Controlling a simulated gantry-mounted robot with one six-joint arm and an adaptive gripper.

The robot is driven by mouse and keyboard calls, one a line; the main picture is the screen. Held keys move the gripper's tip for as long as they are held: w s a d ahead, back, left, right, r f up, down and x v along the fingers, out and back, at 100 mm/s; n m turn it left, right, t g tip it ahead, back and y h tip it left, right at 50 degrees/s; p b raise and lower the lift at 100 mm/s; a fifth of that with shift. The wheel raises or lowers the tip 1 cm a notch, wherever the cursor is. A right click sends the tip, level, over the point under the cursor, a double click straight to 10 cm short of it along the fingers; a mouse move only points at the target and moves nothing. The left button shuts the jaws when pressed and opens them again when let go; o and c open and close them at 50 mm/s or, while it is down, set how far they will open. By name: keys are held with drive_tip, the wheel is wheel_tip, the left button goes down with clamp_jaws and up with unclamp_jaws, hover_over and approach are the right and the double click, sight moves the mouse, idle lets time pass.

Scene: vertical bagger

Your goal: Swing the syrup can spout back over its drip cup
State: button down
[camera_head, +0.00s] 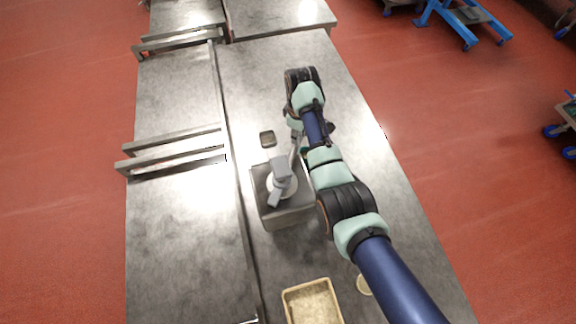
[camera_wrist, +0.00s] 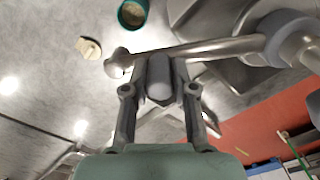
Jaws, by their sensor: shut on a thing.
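My gripper (camera_wrist: 160,72) is shut on the spout a little behind the tip; in the head view my arm hides most of the hold. A green cup (camera_wrist: 132,13) with a dark inside stands beyond the spout in the wrist view. The tip shows beside it, apart in the picture, not over its mouth.
A beige piece (camera_wrist: 89,47) lies near the green cup. A tan tray (camera_head: 312,302) and a pale round disc (camera_head: 363,285) are nearer. Metal rails (camera_head: 172,152) stand at left.

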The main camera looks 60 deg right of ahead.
drive_tip(key=w+n, duration=0.1)
drive_tip(key=w+n+b, duration=0.1)
drive_tip(key=w, duration=0.1)
drive_tip(key=shift+a, duration=0.4)
drive_tip(key=w+a+n+b, duration=0.1)
drive_tip(key=w+a+n, duration=0.2)
drive_tip(key=w+n, duration=0.2)
drive_tip(key=shift+w+b, duration=0.15)
drive_tip(key=shift+b, duration=0.25)
drive_tip(key=c, duration=0.8)
unclamp_jaws()
drive_tip(key=shift+o, duration=0.2)
wheel_tip(320, 180, up, 5)
drive_tip(key=p, duration=0.4)
drive_tip(key=shift+p, duration=0.4)
